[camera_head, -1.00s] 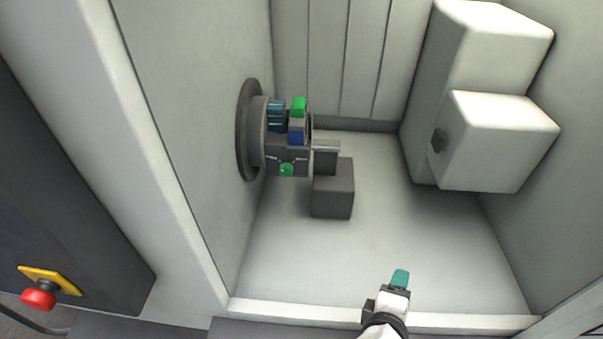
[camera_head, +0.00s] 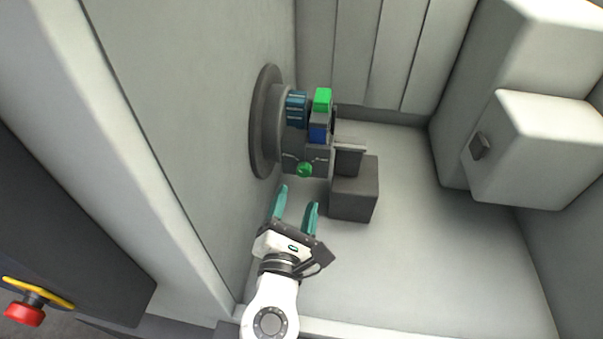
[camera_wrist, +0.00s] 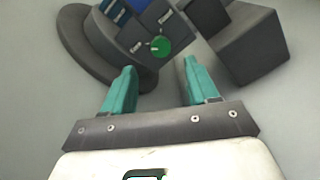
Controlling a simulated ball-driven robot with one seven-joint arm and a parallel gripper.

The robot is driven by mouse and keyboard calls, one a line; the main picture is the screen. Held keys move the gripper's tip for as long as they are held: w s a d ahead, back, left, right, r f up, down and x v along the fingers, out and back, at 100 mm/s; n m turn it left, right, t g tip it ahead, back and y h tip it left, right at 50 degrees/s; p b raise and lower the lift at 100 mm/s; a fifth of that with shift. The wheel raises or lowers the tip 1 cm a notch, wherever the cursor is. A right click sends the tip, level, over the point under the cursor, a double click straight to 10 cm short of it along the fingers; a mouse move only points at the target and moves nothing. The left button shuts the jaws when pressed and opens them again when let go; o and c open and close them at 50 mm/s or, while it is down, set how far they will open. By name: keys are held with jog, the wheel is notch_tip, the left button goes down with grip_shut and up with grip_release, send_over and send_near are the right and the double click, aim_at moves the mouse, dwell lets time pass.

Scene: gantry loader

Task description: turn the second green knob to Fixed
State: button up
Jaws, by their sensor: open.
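A round green knob (camera_head: 304,170) sits on the lower part of the dark grey fixture, which is mounted on the left wall. In the wrist view the knob (camera_wrist: 160,46) has a small pale mark at its left side and a label on either side, too small to read surely. A second green part (camera_head: 322,99), block-shaped, is at the top of the fixture. My gripper (camera_head: 297,197), with teal fingers, is open and empty. Its fingers point at the fixture just below the round knob, apart from it; in the wrist view the knob lies just beyond the gap between the fingertips (camera_wrist: 160,66).
A dark grey block (camera_head: 354,188) stands close to the right of my gripper. A large white housing (camera_head: 530,150) is on the right. The light floor between is clear. A red button (camera_head: 24,312) is outside at lower left.

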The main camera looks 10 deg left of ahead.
aim_at(303, 174)
jog(key=w, duration=0.7)
jog(key=shift+w+d+p, duration=0.15)
jog(key=shift+p, duration=0.15)
jog(key=c, duration=1)
